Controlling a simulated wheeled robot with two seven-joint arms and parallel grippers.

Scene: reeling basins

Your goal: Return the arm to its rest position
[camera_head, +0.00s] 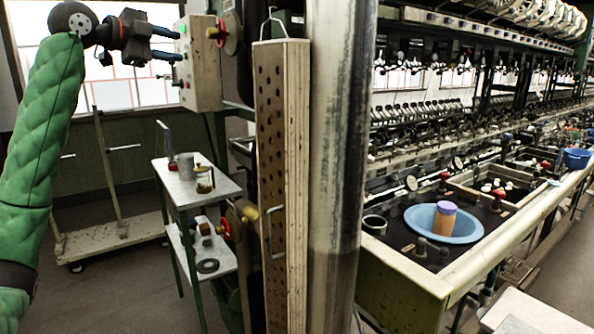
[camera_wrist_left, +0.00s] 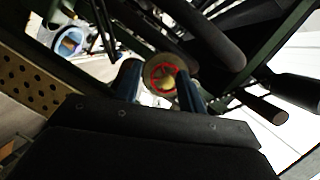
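My left arm (camera_head: 42,140), in a green quilted sleeve, comes in from the left and is raised high. Its gripper (camera_head: 180,46) points right, with its two dark fingers apart and nothing between them. In the head view the fingertips appear close to the left face of a grey control box (camera_head: 203,65); I cannot tell whether they touch it. In the left wrist view the gripper (camera_wrist_left: 158,88) has two blue fingers spread, and a red-rimmed handwheel (camera_wrist_left: 166,77) shows between them, beyond the tips. My right gripper is not in view.
A perforated wooden post (camera_head: 270,130) and a metal column (camera_head: 335,170) stand mid-view. A small shelf cart (camera_head: 217,185) is below the box. At the right, a blue basin (camera_head: 468,226) sits on the reeling bench (camera_head: 400,263). The floor at lower left is partly clear.

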